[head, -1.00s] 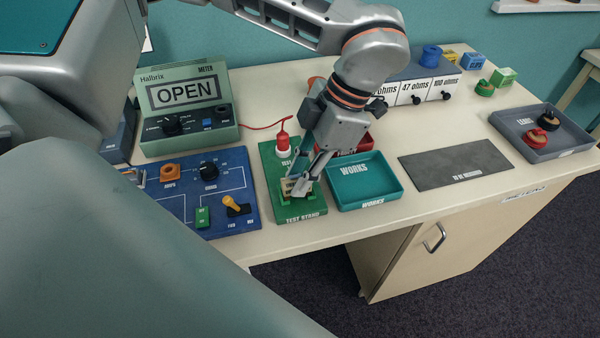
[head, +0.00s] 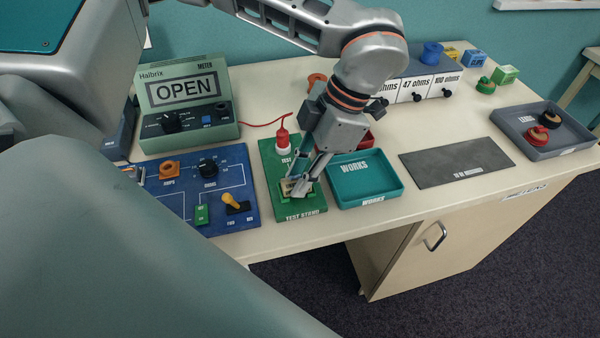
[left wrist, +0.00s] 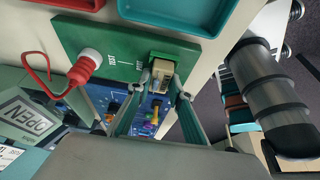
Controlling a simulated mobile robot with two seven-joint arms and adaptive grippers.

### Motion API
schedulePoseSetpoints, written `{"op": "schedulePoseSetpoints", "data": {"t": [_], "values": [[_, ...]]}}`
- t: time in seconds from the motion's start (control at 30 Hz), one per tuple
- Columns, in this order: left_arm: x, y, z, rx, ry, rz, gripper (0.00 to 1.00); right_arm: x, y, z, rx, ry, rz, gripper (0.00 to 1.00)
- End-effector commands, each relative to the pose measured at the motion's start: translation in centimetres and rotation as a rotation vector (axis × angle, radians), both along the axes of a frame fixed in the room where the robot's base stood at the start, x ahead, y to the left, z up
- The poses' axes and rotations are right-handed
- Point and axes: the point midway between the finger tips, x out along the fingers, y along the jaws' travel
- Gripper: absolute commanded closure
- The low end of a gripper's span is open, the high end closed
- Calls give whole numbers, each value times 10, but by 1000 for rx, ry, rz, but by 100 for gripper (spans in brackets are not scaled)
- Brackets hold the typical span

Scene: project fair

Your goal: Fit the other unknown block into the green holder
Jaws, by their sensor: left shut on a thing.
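The green test stand (head: 310,207) lies on the table between the blue panel and the teal tray. My left gripper (head: 298,188) is over its front part, shut on a small beige block (head: 289,187). In the left wrist view the block (left wrist: 163,70) is between the fingertips (left wrist: 164,84), at the green holder (left wrist: 162,57) on the stand. The fingers partly hide the block and holder, so I cannot tell whether it is fully seated. The meter (head: 185,100) reads OPEN. My right gripper is not in view.
A red-and-white plug (head: 283,143) with a red lead stands at the back of the stand. The teal WORKS tray (head: 365,180) is close on the right and looks empty. The blue panel (head: 185,205) with a knob and switches is close on the left. A dark grey mat (head: 455,163) is bare.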

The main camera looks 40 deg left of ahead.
Motion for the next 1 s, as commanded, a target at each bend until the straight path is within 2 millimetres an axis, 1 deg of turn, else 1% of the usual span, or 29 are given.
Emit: {"op": "schedulePoseSetpoints", "data": {"t": [0.2,0.37,0.4,0.43,0.47,0.7,0.73,0.77,0.8,1.0], "values": [[0,0,-3,0,0,0,100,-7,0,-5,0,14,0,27],[0,0,-4,0,0,0,100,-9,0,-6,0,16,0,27],[0,0,-4,0,0,0,72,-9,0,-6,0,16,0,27],[0,0,-4,0,0,0,64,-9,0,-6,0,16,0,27],[0,0,-4,0,0,0,60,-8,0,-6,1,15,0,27],[0,0,-4,0,0,0,60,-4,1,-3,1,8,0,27],[0,0,-4,0,0,0,55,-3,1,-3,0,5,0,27],[0,0,-4,0,0,0,48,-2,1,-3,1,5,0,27],[0,0,-4,0,0,0,44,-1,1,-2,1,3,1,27],[0,0,-4,0,0,0,44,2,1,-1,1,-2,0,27]]}}
